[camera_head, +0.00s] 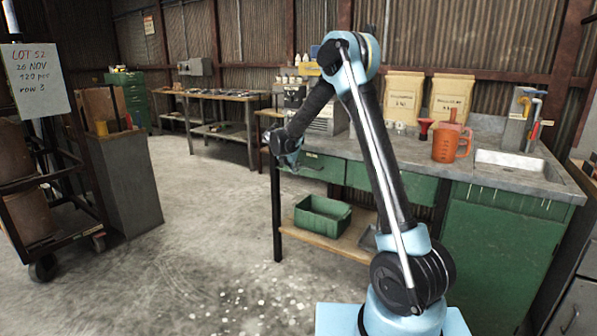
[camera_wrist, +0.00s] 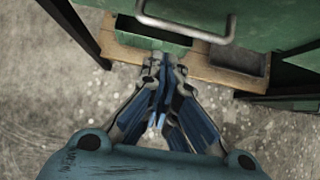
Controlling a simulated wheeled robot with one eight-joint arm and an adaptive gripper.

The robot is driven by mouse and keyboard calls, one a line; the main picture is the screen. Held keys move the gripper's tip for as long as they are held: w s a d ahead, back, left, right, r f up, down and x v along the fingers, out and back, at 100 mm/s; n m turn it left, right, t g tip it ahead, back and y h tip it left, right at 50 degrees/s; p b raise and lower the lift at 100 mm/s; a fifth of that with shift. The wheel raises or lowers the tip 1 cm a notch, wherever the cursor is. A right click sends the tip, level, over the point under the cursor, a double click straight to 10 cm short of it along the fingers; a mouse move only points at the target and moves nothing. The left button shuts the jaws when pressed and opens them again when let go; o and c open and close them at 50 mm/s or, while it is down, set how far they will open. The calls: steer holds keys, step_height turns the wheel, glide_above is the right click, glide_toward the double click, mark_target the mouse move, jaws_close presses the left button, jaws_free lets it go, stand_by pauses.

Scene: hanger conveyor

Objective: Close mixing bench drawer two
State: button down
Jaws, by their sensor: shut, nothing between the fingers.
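The mixing bench (camera_head: 545,185) stands at the right with a grey top and green drawer fronts. The left drawer front (camera_head: 328,166) has a metal handle and sits beside my gripper; another green front (camera_head: 408,186) is partly behind my arm. I cannot tell which is drawer two or how far either is out. My gripper (camera_head: 290,164) is shut and empty at the bench's left end. In the wrist view its fingertips (camera_wrist: 163,62) are together, below the bar handle (camera_wrist: 186,32) in the picture and near a green front (camera_wrist: 270,20). Contact is not clear.
A green bin (camera_head: 322,216) lies on the bench's low wooden shelf (camera_head: 335,243). A dark bench leg (camera_head: 276,210) stands below my gripper. An orange jug (camera_head: 450,146) and a sink (camera_head: 515,163) are on top. The floor to the left is open, up to a cart (camera_head: 50,240).

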steer(key=v, duration=0.9)
steer(key=s+d+r+m+g, duration=0.25)
steer(key=s+d+m, duration=0.45)
steer(key=s+d, duration=0.45)
steer(key=s+d+r+m+g, duration=0.1)
steer(key=s+d+r+m, duration=0.2)
steer(key=s+d+m, duration=0.8)
steer(key=s+d+f+m+y, duration=0.1)
steer(key=s+d+f+m, duration=0.3)
steer(key=s, duration=0.5)
steer(key=s+d+f+m+g+y, duration=0.1)
steer(key=s+d+f+m, duration=0.3)
steer(key=s, duration=0.5)
steer(key=s+d+f+m+y, duration=0.1)
steer(key=s+d+f+m, duration=0.3)
steer(key=s, duration=0.4)
steer(key=shift+s+f+m, duration=0.2)
steer(key=shift+s+m, duration=0.1)
steer(key=shift+s, duration=0.1)
steer(key=shift+d, duration=0.1)
